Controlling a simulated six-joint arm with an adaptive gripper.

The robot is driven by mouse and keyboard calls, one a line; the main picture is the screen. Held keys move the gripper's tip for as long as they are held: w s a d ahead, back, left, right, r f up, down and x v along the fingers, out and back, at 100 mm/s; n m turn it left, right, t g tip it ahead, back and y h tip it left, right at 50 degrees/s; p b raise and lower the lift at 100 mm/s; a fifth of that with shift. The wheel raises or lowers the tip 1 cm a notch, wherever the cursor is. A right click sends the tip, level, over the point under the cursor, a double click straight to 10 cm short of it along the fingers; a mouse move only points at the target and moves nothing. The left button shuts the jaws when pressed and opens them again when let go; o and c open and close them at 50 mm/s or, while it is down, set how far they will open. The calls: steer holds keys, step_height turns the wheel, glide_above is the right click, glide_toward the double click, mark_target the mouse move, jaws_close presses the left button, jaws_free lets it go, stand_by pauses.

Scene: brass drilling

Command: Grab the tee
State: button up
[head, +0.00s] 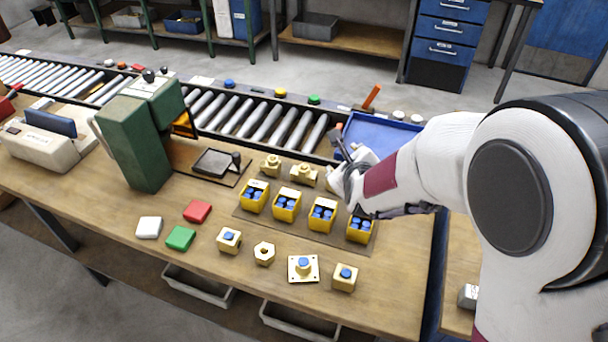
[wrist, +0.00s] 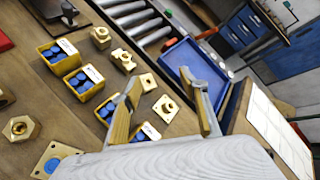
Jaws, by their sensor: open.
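The tee looks to be the brass fitting (head: 303,174) with a raised branch, behind the yellow bins. In the wrist view, a matching brass fitting (wrist: 123,59) lies ahead and left of my fingertips. My gripper (head: 346,172) is to the right of it in the head view. In the wrist view, my gripper (wrist: 159,78) is open with nothing between its fingers. A square brass flange with a central hole (wrist: 165,107) shows in the gap beyond the fingers, and a smaller brass piece (wrist: 148,82) near the left fingertip. My gripper hides these two in the head view.
Another brass fitting (head: 270,165) stands left of the tee. Several yellow bins (head: 287,206) with blue parts stand in a row in front. A blue tray (head: 386,131) is behind my gripper, and a green drilling machine (head: 135,140) is at left.

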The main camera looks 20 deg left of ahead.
mark_target(304, 167)
steer(key=a+f+m, duration=0.2)
steer(key=a+f, duration=0.1)
steer(key=a+f+m+t, duration=0.1)
steer(key=a+f+m, duration=0.2)
steer(key=f, duration=0.1)
steer(key=a+f+m+t, duration=0.1)
steer(key=a+f+m, duration=0.2)
steer(key=f, duration=0.1)
steer(key=shift+w+a+y, duration=0.2)
steer(key=shift+a+y, duration=0.1)
steer(key=shift+a, duration=0.1)
steer(key=shift+w, duration=0.1)
steer(key=shift+x, duration=1.2)
steer(key=shift+x, duration=2.55)
steer(key=shift+f, duration=0.15)
jaws_close()
